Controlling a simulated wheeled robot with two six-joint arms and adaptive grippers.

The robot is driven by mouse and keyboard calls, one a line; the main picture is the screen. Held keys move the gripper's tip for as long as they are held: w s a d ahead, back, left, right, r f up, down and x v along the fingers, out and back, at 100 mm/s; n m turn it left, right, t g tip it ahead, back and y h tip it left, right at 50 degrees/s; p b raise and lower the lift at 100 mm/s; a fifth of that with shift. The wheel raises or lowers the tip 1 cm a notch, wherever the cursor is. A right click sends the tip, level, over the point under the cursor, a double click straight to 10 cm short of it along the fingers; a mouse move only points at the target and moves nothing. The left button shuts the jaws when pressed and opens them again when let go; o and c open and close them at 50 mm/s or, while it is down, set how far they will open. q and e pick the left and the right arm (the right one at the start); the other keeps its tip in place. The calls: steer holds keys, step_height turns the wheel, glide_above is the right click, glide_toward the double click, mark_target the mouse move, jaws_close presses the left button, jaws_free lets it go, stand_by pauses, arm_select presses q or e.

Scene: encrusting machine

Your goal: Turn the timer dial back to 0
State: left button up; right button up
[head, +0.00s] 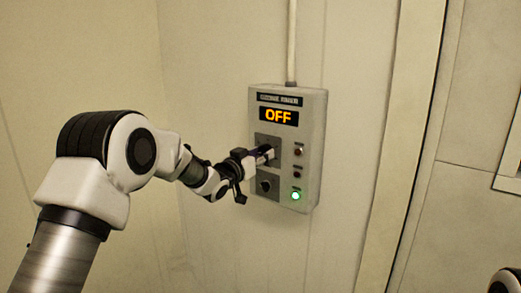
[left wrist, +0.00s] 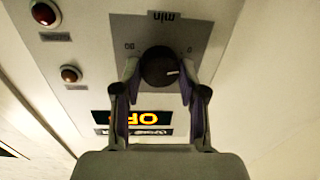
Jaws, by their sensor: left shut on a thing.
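The timer dial (left wrist: 160,66) is a round black knob with a white mark, on a grey plate (left wrist: 195,33) labelled "min". The left wrist view shows the panel upside down, and the mark points right, toward the "0" side. My left gripper (head: 266,154) is at the upper knob of the control box (head: 317,150). In the left wrist view its fingers (left wrist: 160,76) are shut on the dial, one on each side. In the head view the gripper hides most of the dial. My right gripper is not in view.
The box's display (head: 278,117) reads "OFF" in orange. A lower black knob (head: 266,186) sits just under the gripper. Two dark red lamps and a lit green lamp (head: 296,196) line the right side. A conduit (head: 291,45) runs up the wall.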

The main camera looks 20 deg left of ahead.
arm_select(q)
steer(key=shift+n+p, duration=0.8)
steer(key=shift+n, duration=0.8)
steer(key=shift+f, duration=0.1)
steer(key=o, duration=1.1)
steer(key=shift+o, duration=0.2)
steer(key=v, duration=1.2)
